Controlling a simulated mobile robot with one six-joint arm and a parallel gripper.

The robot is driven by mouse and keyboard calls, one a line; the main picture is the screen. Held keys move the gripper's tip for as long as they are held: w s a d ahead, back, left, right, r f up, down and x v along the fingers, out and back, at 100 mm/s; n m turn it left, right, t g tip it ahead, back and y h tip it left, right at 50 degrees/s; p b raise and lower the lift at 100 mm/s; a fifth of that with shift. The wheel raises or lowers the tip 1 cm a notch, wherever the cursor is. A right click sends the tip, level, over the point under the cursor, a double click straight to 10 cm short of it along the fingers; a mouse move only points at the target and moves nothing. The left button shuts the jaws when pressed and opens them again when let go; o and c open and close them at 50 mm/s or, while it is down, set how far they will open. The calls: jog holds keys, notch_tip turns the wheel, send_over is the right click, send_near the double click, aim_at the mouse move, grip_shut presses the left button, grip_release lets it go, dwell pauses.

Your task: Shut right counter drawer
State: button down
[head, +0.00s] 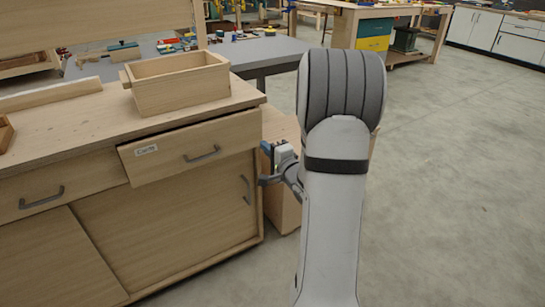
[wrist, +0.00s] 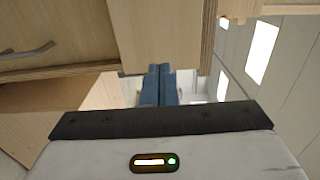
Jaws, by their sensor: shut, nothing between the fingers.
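The right counter drawer (head: 170,161) has a light wood front with a small label and a grey bar handle (head: 203,153). In the head view it stands partly out from the counter (head: 75,118). My gripper (head: 267,150) is just right of the drawer front's right end in the head view, with its blue fingers together and empty. Whether it touches the drawer cannot be told. In the wrist view my closed fingers (wrist: 159,72) point toward a wooden panel with a plywood edge, and a bar handle (wrist: 27,50) shows at the upper left.
The left counter drawer (head: 40,198) sits flush beside it, above cabinet doors. An open wooden box (head: 180,88) stands on the counter top. A wooden cabinet (head: 281,205) stands behind my gripper. The grey floor (head: 455,200) to the right is clear.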

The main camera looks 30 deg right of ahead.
aim_at(249, 131)
jog(key=w+b, duration=0.1)
jog(key=w, duration=0.6)
jog(key=shift+w+a, duration=0.15)
jog(key=shift+w, duration=0.4)
jog(key=w, duration=0.4)
jog(key=shift+w+r, duration=0.1)
jog(key=shift+w, duration=0.15)
jog(key=shift+r, duration=0.15)
jog(key=shift+a, duration=0.1)
